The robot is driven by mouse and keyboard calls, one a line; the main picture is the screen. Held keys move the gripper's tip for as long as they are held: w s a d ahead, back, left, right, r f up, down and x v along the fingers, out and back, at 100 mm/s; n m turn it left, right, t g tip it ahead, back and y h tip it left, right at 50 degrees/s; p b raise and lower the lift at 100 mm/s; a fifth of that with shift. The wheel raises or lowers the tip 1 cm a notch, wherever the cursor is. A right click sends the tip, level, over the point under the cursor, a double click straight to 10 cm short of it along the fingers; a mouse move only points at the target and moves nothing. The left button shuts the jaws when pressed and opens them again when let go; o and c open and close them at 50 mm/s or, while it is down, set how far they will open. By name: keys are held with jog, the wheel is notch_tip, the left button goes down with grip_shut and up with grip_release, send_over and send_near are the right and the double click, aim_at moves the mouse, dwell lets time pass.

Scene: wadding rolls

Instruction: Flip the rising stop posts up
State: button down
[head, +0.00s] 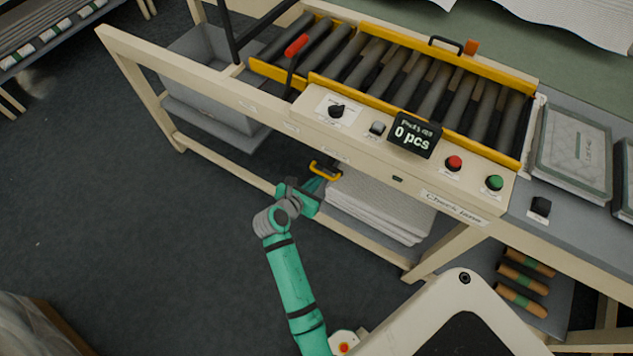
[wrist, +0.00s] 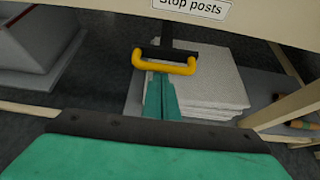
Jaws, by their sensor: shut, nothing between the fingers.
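A yellow U-shaped handle (head: 325,171) hangs on a dark arm below the front rail of the roller bench. In the wrist view the yellow handle (wrist: 165,66) is under a label reading "Stop posts" (wrist: 193,5). My green gripper (head: 318,186) is just below and in front of it. In the wrist view my gripper's fingers (wrist: 161,96) are shut together, with their tips close under the handle's bar; I cannot tell whether they touch it. Nothing shows between them. I cannot make out the posts themselves among the dark rollers (head: 400,80).
The cream front panel (head: 360,135) carries a knob, a display reading "0 pcs" (head: 414,134), and red and green buttons. A red-gripped lever (head: 296,45) stands at the left. White sheets (head: 375,207) are stacked behind the handle. Open floor (head: 110,230) lies left.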

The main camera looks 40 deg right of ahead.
notch_tip(320, 180, up, 5)
jog(key=shift+f, duration=0.2)
notch_tip(320, 180, down, 4)
jog(key=a, duration=0.1)
jog(key=v, duration=1)
jog(key=shift+s+f, duration=0.15)
jog(key=shift+s, duration=0.05)
dwell(0.5)
